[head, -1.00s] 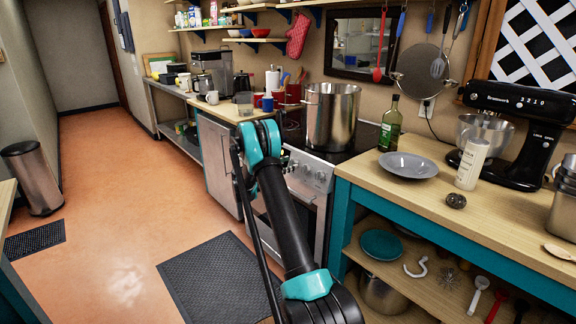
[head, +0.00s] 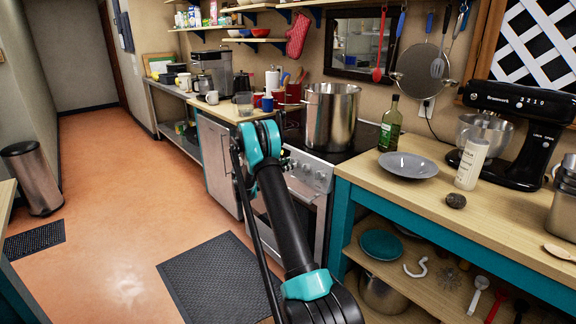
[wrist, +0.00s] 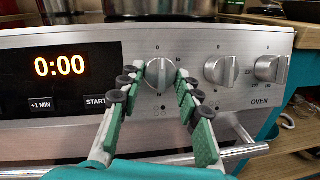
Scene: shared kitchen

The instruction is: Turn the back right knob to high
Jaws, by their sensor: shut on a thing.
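In the wrist view my gripper (wrist: 155,102) is shut on a knob (wrist: 160,73) just right of the oven's clock display. Its fingers lie along the knob's left and right sides. The knob's grip stands about upright, with a 0 mark above it. Two more knobs, a middle one (wrist: 222,70) and a right one (wrist: 270,68) above the word OVEN, sit to its right, clear of the fingers. I cannot read which burner the held knob serves. In the head view my arm hides the gripper and the left part of the stove's front panel (head: 318,176).
A large steel pot (head: 332,118) stands on the cooktop above the panel. The oven's handle bar (wrist: 245,152) runs below the knobs, close under my gripper. A wooden counter (head: 440,205) with a grey plate (head: 408,166) adjoins at the right. The floor at left is open.

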